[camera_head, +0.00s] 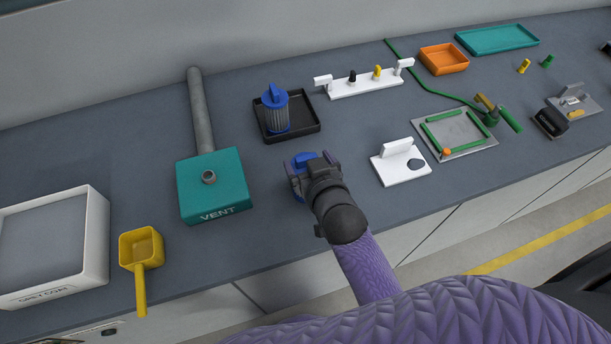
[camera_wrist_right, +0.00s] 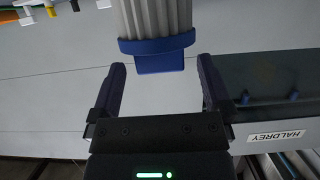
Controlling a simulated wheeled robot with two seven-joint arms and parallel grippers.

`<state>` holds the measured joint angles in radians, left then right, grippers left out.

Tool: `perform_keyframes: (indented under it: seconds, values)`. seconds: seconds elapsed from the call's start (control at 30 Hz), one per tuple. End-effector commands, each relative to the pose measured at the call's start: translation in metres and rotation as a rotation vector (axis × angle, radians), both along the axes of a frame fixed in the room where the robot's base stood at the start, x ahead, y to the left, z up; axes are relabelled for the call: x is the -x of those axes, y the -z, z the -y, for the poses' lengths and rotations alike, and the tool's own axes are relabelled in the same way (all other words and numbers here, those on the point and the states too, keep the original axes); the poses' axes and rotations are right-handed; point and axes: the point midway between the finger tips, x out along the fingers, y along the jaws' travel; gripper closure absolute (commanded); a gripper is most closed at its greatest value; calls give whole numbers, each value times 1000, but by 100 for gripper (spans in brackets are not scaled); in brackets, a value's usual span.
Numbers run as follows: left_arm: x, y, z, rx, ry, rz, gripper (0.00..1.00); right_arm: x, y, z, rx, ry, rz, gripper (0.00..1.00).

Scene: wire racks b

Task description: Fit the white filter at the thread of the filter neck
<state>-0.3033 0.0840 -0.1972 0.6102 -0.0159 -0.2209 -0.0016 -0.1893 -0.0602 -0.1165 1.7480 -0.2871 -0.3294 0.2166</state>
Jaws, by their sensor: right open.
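The white filter (camera_wrist_right: 157,15) shows in the right wrist view as a pale pleated cylinder with a blue cap and tab. In the head view only its blue top (camera_head: 303,158) shows; my gripper hides the rest. My right gripper (camera_head: 311,165) is open, with its fingers (camera_wrist_right: 161,70) on either side of the blue tab and a gap at each side. The filter neck (camera_head: 209,177) is a short grey stub on top of the teal VENT box (camera_head: 213,198), left of the gripper. My left gripper is not in view.
A grey pleated filter with a blue cap (camera_head: 275,108) stands in a black tray (camera_head: 309,127) behind the gripper. A grey pipe (camera_head: 201,110) runs behind the box. A yellow scoop (camera_head: 140,254) and white bin (camera_head: 97,238) stand left. A white block (camera_head: 401,174) stands right.

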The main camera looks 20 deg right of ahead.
Motion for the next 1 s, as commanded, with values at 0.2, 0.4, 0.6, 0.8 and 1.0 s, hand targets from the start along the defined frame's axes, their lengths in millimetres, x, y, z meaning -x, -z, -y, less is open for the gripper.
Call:
perform_keyframes:
  seconds: [0.2, 0.4, 0.6, 0.8, 1.0]
  values:
    - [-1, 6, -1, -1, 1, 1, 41, -18, 7, -1, -1, -1, 0, 0]
    - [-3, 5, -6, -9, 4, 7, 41, -18, 6, -1, -1, -1, 0, 15]
    - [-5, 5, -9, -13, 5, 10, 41, -17, 6, -1, -1, -1, 0, 57]
    - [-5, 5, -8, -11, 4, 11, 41, -17, 6, -1, -1, -1, 0, 100]
    - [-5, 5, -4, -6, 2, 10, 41, -17, 6, -1, -1, -1, 0, 100]
